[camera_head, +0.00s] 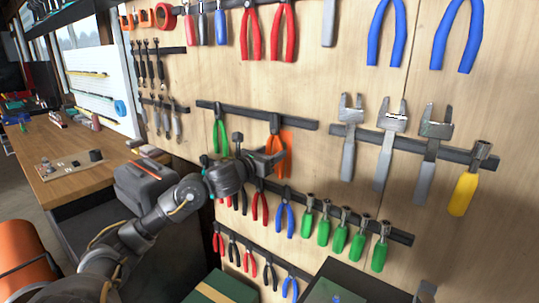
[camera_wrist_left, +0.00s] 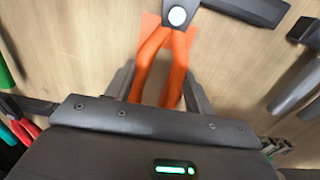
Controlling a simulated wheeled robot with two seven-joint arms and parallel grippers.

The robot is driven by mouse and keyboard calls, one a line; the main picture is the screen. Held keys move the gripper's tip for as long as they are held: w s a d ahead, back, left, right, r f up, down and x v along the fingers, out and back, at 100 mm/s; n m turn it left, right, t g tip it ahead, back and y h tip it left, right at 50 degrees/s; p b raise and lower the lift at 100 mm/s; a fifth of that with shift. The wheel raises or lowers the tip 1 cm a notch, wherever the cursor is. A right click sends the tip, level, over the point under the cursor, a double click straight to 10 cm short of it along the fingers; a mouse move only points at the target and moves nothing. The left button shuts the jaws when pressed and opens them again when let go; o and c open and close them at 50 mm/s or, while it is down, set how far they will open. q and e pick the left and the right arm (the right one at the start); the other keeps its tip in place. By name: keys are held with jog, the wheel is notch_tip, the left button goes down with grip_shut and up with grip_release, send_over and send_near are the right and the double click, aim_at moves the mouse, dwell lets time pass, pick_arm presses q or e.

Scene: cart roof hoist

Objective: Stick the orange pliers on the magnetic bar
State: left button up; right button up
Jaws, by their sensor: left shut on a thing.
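The orange pliers (camera_head: 275,141) are upright in the head view, dark head up, with the head overlapping the middle of a dark magnetic bar (camera_head: 232,110). In the left wrist view the orange handles of the pliers (camera_wrist_left: 151,62) hang down between the fingers. The bar (camera_wrist_left: 248,9) shows at the top beside the pliers' head. Whether the head touches the bar cannot be told. My left gripper (camera_head: 266,162) is shut on the handles, close to the wooden board. An orange patch (camera_wrist_left: 152,21) shows on the board behind the pliers. My right gripper is not in view.
Green-handled pliers (camera_head: 220,137) hang on the same bar to the left. Red and blue pliers and green-handled tools (camera_head: 325,226) hang on the bar below. Adjustable wrenches (camera_head: 386,150) hang to the right. A wooden workbench (camera_head: 75,150) stands at left.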

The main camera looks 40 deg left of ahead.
pick_arm(q)
jog(key=shift+w+r, duration=0.1)
jog(key=shift+w, duration=0.45)
dwell(0.5)
jog(key=o, duration=1.2)
jog(key=shift+w, duration=0.1)
jog(key=shift+b, duration=0.3)
jog(key=shift+s+d+f+b, duration=0.15)
jog(key=shift+s+b, duration=0.85)
jog(key=shift+s, duration=1.7)
jog(key=shift+s+d+f+b, duration=0.1)
jog(key=shift+s+b, duration=0.85)
jog(key=shift+s, duration=1.75)
jog(key=shift+r, duration=0.1)
